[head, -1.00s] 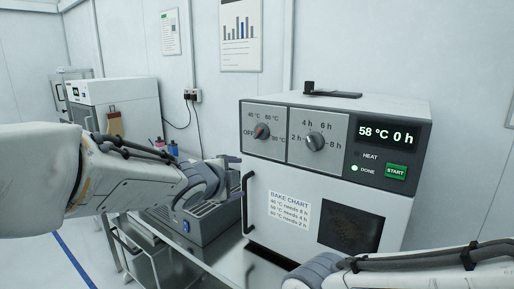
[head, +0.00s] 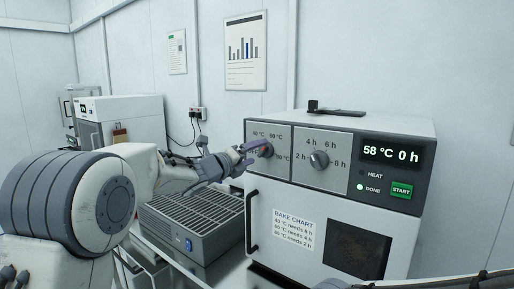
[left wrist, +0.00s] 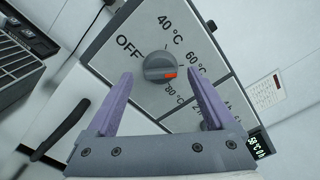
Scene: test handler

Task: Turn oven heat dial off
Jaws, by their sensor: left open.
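The oven heat dial (head: 266,150) is a round grey knob on the left front panel of the white oven (head: 330,210). My left gripper (head: 247,153) is open in front of the dial. Its purple fingers (left wrist: 160,80) stand either side of the knob in the wrist view, with gaps; I cannot tell how deep they reach. My right gripper is out of view.
A second dial (head: 319,159) for hours sits to the right. The display (head: 391,153) reads 58 °C 0 h, beside the green START button (head: 401,190). The oven door handle (head: 251,220) is below the heat dial. A grey slotted unit (head: 195,222) stands left of the oven.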

